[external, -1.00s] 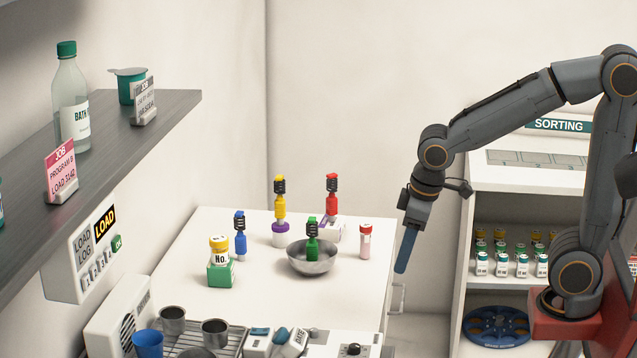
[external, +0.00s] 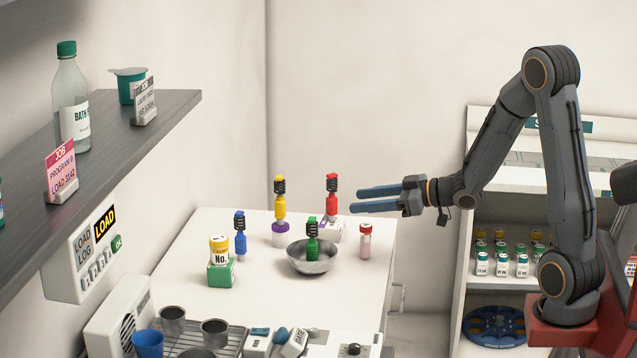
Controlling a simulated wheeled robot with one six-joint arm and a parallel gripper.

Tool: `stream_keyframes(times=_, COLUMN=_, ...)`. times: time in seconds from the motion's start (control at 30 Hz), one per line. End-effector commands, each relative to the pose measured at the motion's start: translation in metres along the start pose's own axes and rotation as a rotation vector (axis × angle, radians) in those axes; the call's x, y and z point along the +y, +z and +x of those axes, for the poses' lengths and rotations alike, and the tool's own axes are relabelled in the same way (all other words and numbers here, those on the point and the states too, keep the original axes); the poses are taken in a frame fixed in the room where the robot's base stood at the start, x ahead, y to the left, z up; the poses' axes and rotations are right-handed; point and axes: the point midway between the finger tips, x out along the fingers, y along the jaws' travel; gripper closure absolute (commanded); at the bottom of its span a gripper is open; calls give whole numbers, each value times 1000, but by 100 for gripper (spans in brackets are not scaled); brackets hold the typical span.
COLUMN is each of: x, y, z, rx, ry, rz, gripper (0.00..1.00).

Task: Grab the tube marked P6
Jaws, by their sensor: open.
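A small pinkish tube with a red cap (external: 365,243) stands upright at the right side of the white table; I cannot read a P6 mark on it.
A metal bowl (external: 301,262) with a green spring-topped piece (external: 312,238) stands left of the tube. Yellow (external: 280,205) and blue (external: 240,242) pieces and a yellow-capped jar on a green block (external: 220,276) are further left.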

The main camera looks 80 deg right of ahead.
Motion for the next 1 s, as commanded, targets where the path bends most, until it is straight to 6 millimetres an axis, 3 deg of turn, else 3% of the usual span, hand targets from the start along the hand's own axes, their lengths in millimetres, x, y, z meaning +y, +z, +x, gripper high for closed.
stream_keyframes(times=0.3, x=10, y=-5, z=-46, rx=246, ry=-124, rz=98, gripper=54)
stream_keyframes(times=0.73, x=-2, y=83, z=-21, rx=236, ry=-124, rz=95, gripper=54)
stream_keyframes(times=1.0, x=-5, y=98, z=-11, rx=238, ry=-125, rz=88, gripper=54)
